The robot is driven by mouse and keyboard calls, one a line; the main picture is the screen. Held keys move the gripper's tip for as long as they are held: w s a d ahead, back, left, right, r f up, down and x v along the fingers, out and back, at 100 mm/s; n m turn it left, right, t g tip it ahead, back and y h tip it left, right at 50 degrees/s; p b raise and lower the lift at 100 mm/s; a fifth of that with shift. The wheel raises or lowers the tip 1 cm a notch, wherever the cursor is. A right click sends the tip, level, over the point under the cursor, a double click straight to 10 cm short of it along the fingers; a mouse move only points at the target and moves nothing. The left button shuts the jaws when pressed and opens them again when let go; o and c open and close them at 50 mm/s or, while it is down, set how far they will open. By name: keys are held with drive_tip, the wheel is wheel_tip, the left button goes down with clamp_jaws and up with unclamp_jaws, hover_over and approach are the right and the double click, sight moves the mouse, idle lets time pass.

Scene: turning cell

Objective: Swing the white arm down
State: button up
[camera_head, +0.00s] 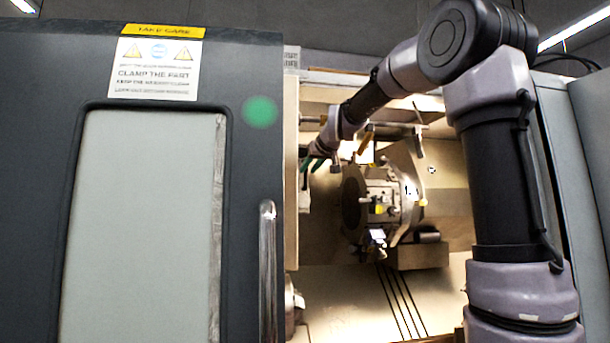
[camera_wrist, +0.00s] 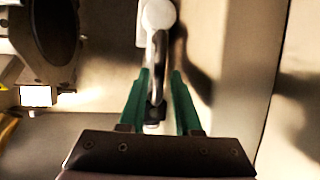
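The white arm (camera_wrist: 157,50) shows in the wrist view. It has a rounded white hub (camera_wrist: 158,14) at the top and a thinner grey-white bar running down from it to a dark end. My gripper (camera_wrist: 160,72) has two green fingers, one on each side of the bar. The left finger is close beside the bar; a narrow gap shows at the right finger, so my gripper looks open. In the head view my gripper (camera_head: 314,163) is inside the machine opening, near its left edge. There I cannot make out the white arm clearly.
The dark machine door (camera_head: 245,60) with a steel handle (camera_head: 267,270) stands left of the opening. A tool turret (camera_head: 383,200) sits right of my gripper. In the wrist view a dark round part (camera_wrist: 52,35) is at upper left, and a pale wall (camera_wrist: 235,60) is at right.

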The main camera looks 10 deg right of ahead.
sight(307, 172)
drive_tip(key=shift+x, duration=2)
clamp_jaws()
